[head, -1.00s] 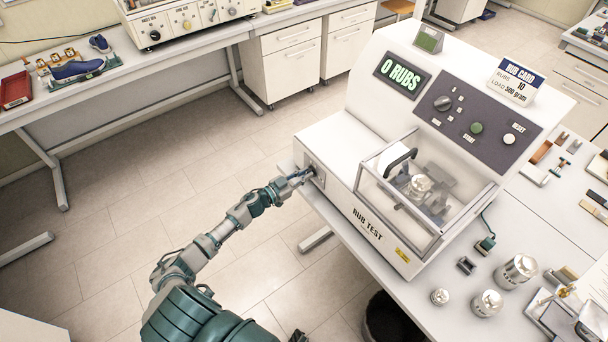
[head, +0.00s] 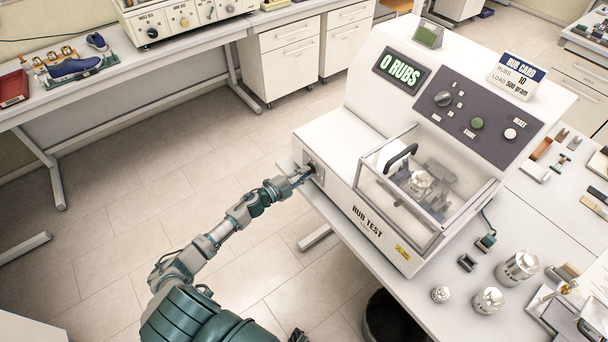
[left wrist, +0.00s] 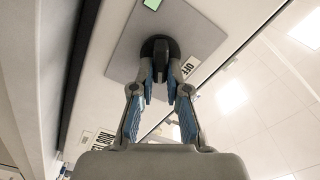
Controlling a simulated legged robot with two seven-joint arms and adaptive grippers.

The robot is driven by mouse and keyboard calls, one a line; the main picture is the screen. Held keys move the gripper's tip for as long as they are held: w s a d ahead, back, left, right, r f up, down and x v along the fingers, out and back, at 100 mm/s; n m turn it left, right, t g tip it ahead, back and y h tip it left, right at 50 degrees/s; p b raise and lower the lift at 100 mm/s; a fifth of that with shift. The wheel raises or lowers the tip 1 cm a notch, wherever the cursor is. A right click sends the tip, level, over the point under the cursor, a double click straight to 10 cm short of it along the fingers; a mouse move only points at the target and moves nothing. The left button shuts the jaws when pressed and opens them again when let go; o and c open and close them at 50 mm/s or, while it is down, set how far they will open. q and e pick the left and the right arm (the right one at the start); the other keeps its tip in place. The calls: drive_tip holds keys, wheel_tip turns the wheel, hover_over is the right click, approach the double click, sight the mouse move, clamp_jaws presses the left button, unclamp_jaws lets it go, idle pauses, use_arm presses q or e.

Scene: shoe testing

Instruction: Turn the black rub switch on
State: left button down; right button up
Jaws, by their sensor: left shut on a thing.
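The black rub switch (left wrist: 157,47) is a dark knob on a grey plate (left wrist: 135,18) on the left side of the rub test machine (head: 345,137). The left wrist view shows an "OFF" label beside the knob and a lit green patch at the plate's top. My left gripper (left wrist: 160,82) has its fingertips on both sides of the knob and is shut on it. In the head view, my left gripper (head: 299,177) reaches the machine's side and hides most of the switch. The display (head: 401,73) reads "0 RUBS".
A clear cover (head: 425,180) with a black handle closes in the machine's front. Metal weights (head: 517,267) and small parts stand on the table (head: 420,317) at right. A bench (head: 130,85) with a blue shoe is at back left. Open floor lies around my arm.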

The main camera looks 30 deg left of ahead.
use_arm(q)
drive_tip(key=m+b, duration=0.1)
drive_tip(key=m, duration=0.2)
drive_tip(key=f+m+b, duration=0.1)
drive_tip(key=m, duration=0.1)
drive_tip(key=shift+s+m, duration=0.1)
drive_tip(key=shift+m, duration=0.3)
drive_tip(key=shift+d+f, duration=0.1)
drive_tip(key=shift+f, duration=0.05)
drive_tip(key=c, duration=1.2)
unclamp_jaws()
drive_tip(key=shift+o, duration=0.2)
drive_tip(key=shift+r, duration=0.2)
drive_tip(key=v, duration=1.2)
drive_tip(key=shift+f, duration=0.15)
